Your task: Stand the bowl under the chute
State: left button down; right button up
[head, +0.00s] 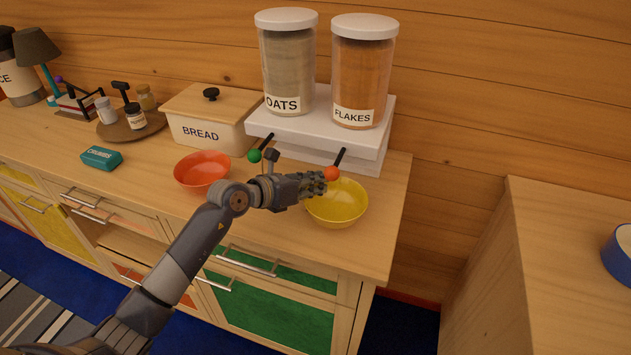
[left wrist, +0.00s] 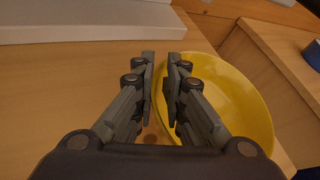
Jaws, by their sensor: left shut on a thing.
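A yellow bowl (head: 338,207) stands upright on the counter, in front of the right part of the white dispenser base (head: 318,137). My left gripper (head: 320,184) is shut on its left rim; in the left wrist view the fingers (left wrist: 161,62) straddle the rim of the yellow bowl (left wrist: 232,100). A red-orange bowl (head: 203,170) stands to the left, apart. The OATS jar (head: 287,65) and FLAKES jar (head: 362,75) stand on the base. A green-knobbed lever (head: 256,155) and an orange-knobbed lever (head: 332,173) stick out in front. I cannot make out a chute. My right gripper is not in view.
A bread box (head: 212,118) stands left of the base. A teal box (head: 101,158) and a round tray (head: 120,131) with small jars are further left. Bare counter (head: 275,228) lies in front of my gripper. A separate wooden unit (head: 570,250) stands right, past a gap.

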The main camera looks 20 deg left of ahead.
pick_arm(q)
jog(key=c, duration=1.6)
grip_release()
jog(key=shift+f, duration=0.15)
jog(key=b+v, duration=0.1)
jog(key=v, duration=1.1)
jog(key=shift+r, duration=0.25)
